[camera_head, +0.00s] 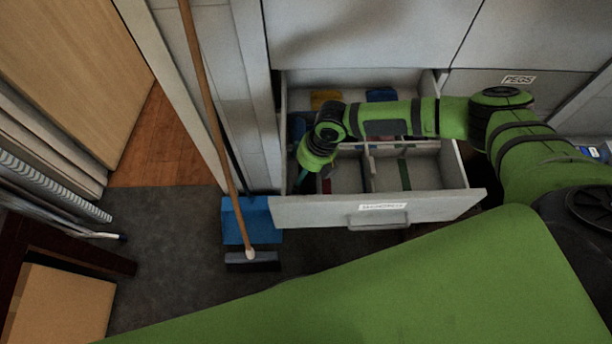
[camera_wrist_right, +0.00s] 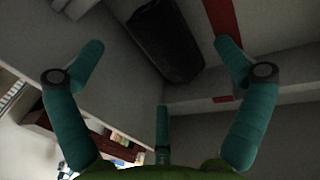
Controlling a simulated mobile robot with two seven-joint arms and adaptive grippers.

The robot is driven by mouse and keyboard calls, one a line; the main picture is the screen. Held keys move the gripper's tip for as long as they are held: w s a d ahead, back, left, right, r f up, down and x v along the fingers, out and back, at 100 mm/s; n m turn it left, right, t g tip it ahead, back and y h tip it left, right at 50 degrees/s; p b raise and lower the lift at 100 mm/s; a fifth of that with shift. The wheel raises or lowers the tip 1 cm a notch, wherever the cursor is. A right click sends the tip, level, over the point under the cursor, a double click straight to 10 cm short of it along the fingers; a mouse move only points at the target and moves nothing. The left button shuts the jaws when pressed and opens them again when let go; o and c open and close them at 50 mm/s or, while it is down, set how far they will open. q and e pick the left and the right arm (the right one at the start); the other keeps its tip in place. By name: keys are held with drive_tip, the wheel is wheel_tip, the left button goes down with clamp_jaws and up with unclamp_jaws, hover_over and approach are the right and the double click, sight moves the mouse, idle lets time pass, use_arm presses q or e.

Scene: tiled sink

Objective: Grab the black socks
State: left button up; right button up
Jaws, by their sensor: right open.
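A dark, rounded, elongated bundle, which looks like the black socks (camera_wrist_right: 165,38), lies in a drawer compartment at the top middle of the right wrist view. The open drawer (camera_head: 440,208) has several compartments. My right gripper (camera_head: 312,174) is over its left part in the head view. In the right wrist view its teal fingers are spread wide and empty, with the dark bundle beyond and between the fingertips, apart from them. In the head view I cannot make out the bundle; my right arm covers part of the drawer. My left gripper is not in view.
The drawer holds a yellow item (camera_head: 325,98) and a blue item (camera_head: 381,94) at the back. Drawer walls and dividers (camera_head: 367,170) surround the compartments. A broom (camera_head: 212,110) and blue dustpan (camera_head: 248,220) stand left of the drawer. Dark floor (camera_head: 175,250) is open farther left.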

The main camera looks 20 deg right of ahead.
drive_tip(key=shift+x, duration=1.2)
drive_tip(key=shift+w+f, duration=0.2)
drive_tip(key=shift+f, duration=0.3)
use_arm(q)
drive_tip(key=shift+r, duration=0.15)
use_arm(e)
drive_tip(key=c, duration=1.2)
drive_tip(key=shift+r, duration=0.1)
